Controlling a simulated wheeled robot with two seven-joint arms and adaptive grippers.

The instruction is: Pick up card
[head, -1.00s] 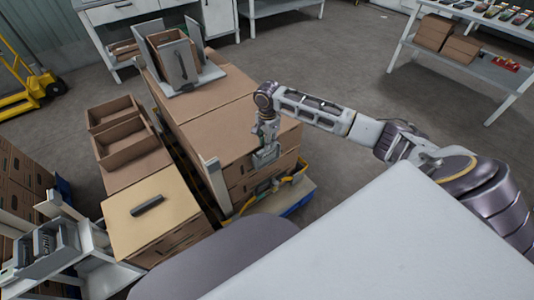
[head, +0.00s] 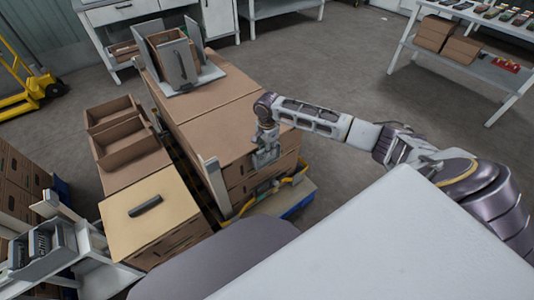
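My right gripper (head: 265,162) points down at the near side of a stack of brown cardboard boxes (head: 205,130), close to the top edge. Its fingertips are small and partly lost against the box, so I cannot tell whether they are open, or whether they touch it. I cannot make out a card for sure; one near the fingers could be hidden by the gripper. My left gripper is not in view.
A grey stand with upright panels (head: 182,62) sits on the far end of the stack. To the left, a tan box (head: 165,222) carries a dark handle-like object (head: 145,205), beside open cartons (head: 122,140). A white shelf (head: 450,60) stands far right. Grey floor between is clear.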

